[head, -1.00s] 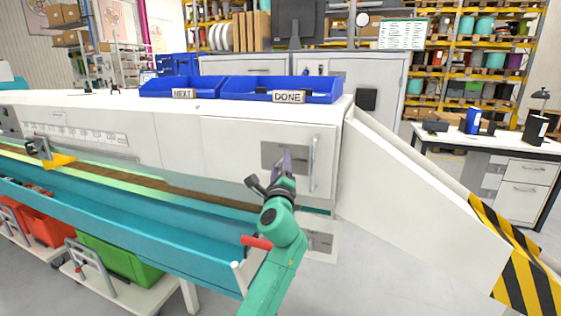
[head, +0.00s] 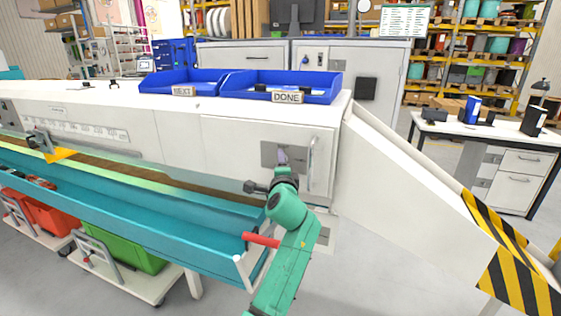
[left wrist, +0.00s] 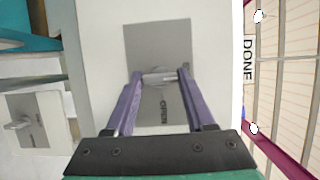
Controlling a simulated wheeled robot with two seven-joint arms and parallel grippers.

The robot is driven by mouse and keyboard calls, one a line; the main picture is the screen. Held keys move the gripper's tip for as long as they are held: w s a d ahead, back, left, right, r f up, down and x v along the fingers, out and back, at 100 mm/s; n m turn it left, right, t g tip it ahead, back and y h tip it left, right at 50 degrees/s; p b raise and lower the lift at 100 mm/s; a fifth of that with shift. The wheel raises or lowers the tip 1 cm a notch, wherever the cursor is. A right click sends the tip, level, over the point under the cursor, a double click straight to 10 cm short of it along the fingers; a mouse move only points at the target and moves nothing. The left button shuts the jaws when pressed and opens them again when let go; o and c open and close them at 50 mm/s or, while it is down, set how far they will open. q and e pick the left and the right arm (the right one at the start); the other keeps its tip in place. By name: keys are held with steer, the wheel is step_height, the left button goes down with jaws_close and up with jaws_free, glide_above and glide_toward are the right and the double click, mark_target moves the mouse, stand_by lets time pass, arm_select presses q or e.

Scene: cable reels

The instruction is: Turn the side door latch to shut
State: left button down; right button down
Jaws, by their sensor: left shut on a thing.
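The side door (head: 235,140) is a white panel in the long white housing, with a vertical bar handle (head: 311,162). The latch sits on a grey plate (head: 270,152) beside the handle; my arm partly covers it in the head view. In the left wrist view the small metal latch (left wrist: 158,76) lies between the fingertips of my left gripper (left wrist: 159,75), which is shut on it. The word OPEN shows on the plate (left wrist: 175,38), turned sideways. My left gripper also shows in the head view (head: 283,156). My right gripper is not in view.
A second grey plate with a knob (left wrist: 18,122) shows at the left of the left wrist view. A teal trough (head: 150,205) runs along the housing. Blue bins, one labelled DONE (head: 288,97), stand on top. A sloped white side panel (head: 400,185) is to the right.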

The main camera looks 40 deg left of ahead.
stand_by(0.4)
arm_select(q)
steer(key=shift+c, duration=1.3)
jaws_free()
steer(key=b+v, duration=0.1)
steer(key=v, duration=1.3)
steer(key=shift+s+d+b, duration=0.25)
steer(key=shift+b, duration=0.15)
